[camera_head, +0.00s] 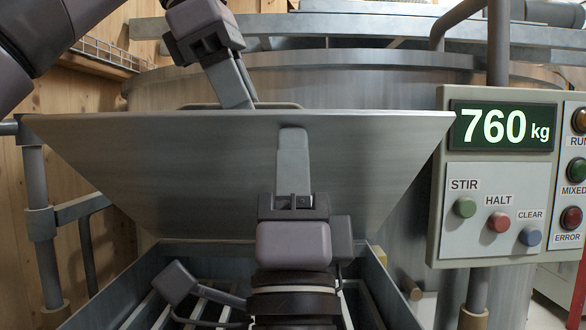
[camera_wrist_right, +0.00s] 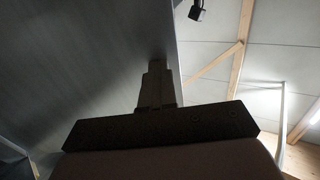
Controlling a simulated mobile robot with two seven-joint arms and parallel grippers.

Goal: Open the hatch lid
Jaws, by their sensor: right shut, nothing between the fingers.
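The hatch lid (camera_head: 200,160) is a grey metal plate, raised and tilted above the hatch opening, its inner face toward me. Part of a handle (camera_head: 285,105) shows behind its upper edge. My left gripper (camera_head: 240,105) reaches down from the upper left to the handle; its fingertips are hidden behind the lid edge, so its grip is unclear. My right gripper (camera_head: 293,130) is shut and empty, fingers pointing up in front of the lid's inner face, seemingly against it. In the right wrist view the fingers (camera_wrist_right: 157,65) overlap the dark lid surface (camera_wrist_right: 90,60).
The hatch frame (camera_head: 105,300) has a grille of bars and a dark jointed bracket (camera_head: 175,282) inside. A control panel (camera_head: 500,180) reading 760 kg, with STIR, HALT and CLEAR buttons, stands close to the right of the lid. A post (camera_head: 38,220) stands at left.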

